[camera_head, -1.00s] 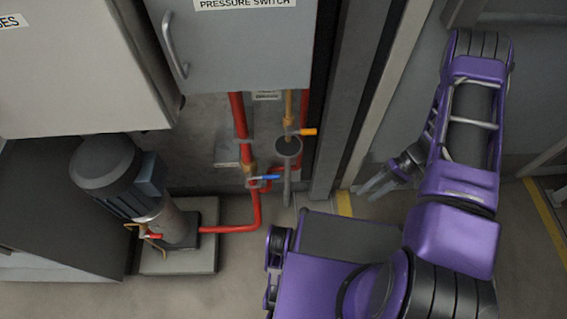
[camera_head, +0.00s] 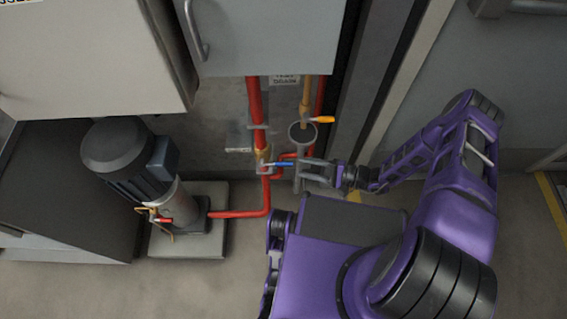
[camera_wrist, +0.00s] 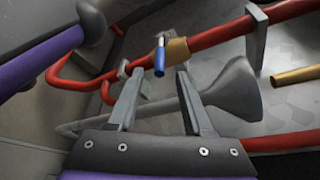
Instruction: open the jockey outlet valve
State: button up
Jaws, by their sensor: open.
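A blue lever handle (camera_head: 283,164) sits on a brass valve body (camera_head: 263,155) in the red pipe that rises from the small pump. No label on this valve is readable. In the head view my gripper (camera_head: 303,171) is just right of the blue lever, with its fingers pointing left toward it. In the wrist view the blue lever (camera_wrist: 160,60) shows beyond and between the tips of my gripper (camera_wrist: 159,74). The brass body (camera_wrist: 177,50) is behind it. The fingers are apart and nothing is held. I cannot tell whether a finger touches the lever.
A grey funnel drain (camera_head: 302,133) and its pipe stand close by my fingers, below an orange-handled valve (camera_head: 320,119). The pump (camera_head: 130,160) on its plinth (camera_head: 158,245), with a red-handled valve (camera_head: 160,219), is left. A grey cabinet (camera_head: 265,40) hangs above.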

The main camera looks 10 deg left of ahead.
aim_at(289, 165)
jog(key=x, duration=0.8)
jog(key=shift+c, duration=0.3)
grip_shut()
dwell(1.0)
